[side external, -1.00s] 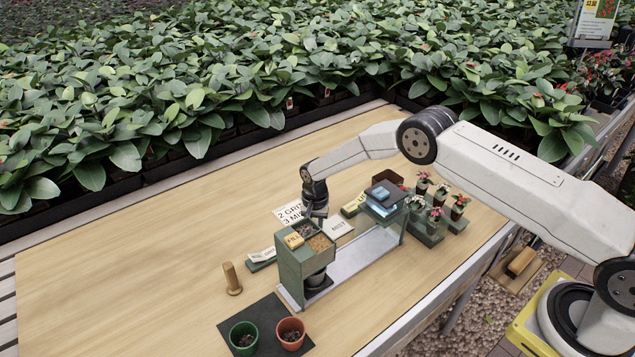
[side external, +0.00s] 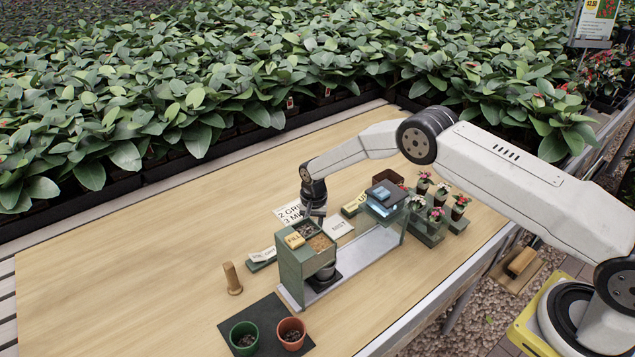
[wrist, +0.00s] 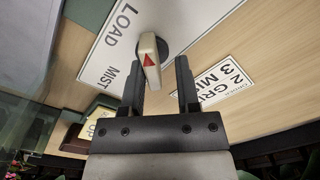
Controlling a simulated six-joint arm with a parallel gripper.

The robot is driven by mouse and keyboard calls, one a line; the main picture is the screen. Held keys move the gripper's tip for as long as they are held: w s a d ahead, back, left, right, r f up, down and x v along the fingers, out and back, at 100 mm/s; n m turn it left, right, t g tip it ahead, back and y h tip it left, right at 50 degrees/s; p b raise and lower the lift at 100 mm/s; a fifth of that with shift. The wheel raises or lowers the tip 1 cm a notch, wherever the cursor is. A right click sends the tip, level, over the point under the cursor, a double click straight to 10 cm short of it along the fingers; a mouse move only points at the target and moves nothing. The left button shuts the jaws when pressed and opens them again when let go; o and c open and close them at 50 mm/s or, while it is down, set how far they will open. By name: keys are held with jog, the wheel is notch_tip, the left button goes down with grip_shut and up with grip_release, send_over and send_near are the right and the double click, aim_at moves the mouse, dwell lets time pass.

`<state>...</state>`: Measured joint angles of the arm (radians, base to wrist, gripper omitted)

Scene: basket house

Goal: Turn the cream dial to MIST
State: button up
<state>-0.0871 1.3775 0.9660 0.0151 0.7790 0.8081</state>
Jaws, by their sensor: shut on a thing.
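The cream dial (wrist: 149,62) with a red triangle shows in the wrist view, on a white panel (wrist: 176,18) marked LOAD and MIST. The LOAD label is at the upper left of the dial and the MIST label is lower left. I cannot tell exactly which mark the triangle points to. My gripper (wrist: 160,68) is shut on the dial, with one finger on either side. In the side view my gripper (side external: 316,211) is low behind the green box (side external: 291,270), and the dial is hidden there.
A grey rail (side external: 350,262) runs right to a blue-topped station (side external: 385,195). Flowering pots (side external: 437,215) stand beyond. A wooden peg (side external: 231,278), green pot (side external: 244,337) and terracotta pot (side external: 291,333) are nearer. The left table is clear.

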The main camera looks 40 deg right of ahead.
jog(key=n, duration=0.5)
jog(key=s+n, duration=0.1)
jog(key=n, duration=0.2)
jog(key=shift+d+f, duration=0.25)
jog(key=shift+d, duration=0.1)
jog(key=o, duration=1.1)
jog(key=shift+o, duration=0.5)
jog(key=shift+r, duration=0.1)
jog(key=shift+w+a, duration=0.1)
jog(key=shift+w+r, duration=0.1)
jog(key=shift+r, duration=0.1)
